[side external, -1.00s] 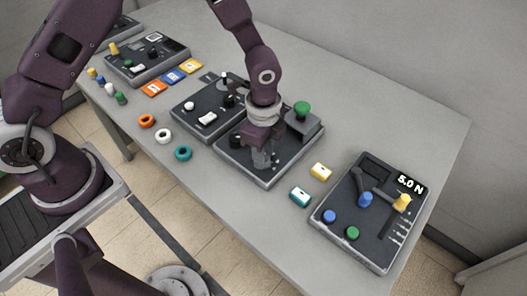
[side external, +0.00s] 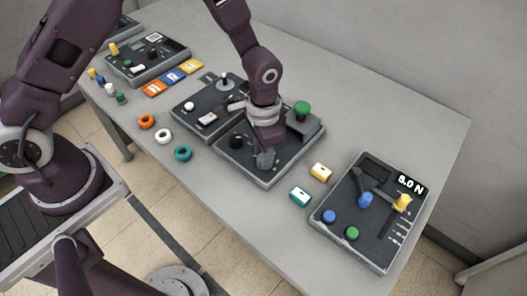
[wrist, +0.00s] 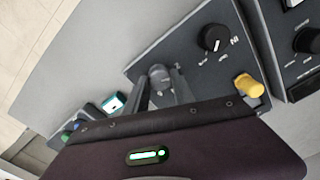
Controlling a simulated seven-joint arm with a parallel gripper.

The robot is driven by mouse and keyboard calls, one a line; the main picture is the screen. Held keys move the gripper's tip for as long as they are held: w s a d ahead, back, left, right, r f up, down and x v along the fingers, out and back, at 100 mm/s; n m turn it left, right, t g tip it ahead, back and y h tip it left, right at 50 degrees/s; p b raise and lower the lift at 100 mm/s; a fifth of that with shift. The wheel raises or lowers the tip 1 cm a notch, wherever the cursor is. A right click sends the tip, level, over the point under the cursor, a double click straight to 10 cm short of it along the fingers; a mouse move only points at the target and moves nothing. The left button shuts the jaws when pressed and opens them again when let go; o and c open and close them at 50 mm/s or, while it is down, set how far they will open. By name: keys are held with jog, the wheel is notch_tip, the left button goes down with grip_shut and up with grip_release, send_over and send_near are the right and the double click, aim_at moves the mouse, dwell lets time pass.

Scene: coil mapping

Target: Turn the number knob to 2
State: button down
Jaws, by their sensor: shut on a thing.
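My gripper (side external: 265,164) is low over the front part of a dark control panel (side external: 262,179) in the side view. In the wrist view my gripper (wrist: 160,84) has its two fingers on either side of a grey round knob (wrist: 159,74) and is shut on it. A black knob (wrist: 215,38) with a white pointer line and small white marks around it stands on the same panel, apart from the fingers. The black knob also shows in the side view (side external: 236,142).
A yellow knob (wrist: 248,86) stands on the panel close to my gripper. A green button (side external: 302,108) on a raised box is at its back right. A neighbouring panel (side external: 206,105) adjoins at left. Yellow (side external: 321,170) and teal (side external: 300,196) blocks lie at right.

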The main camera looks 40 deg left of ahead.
jog(key=shift+n, duration=1)
jog(key=c, duration=1.1)
grip_release()
jog(key=shift+o, duration=0.2)
notch_tip(320, 180, up, 7)
jog(key=shift+r, duration=0.1)
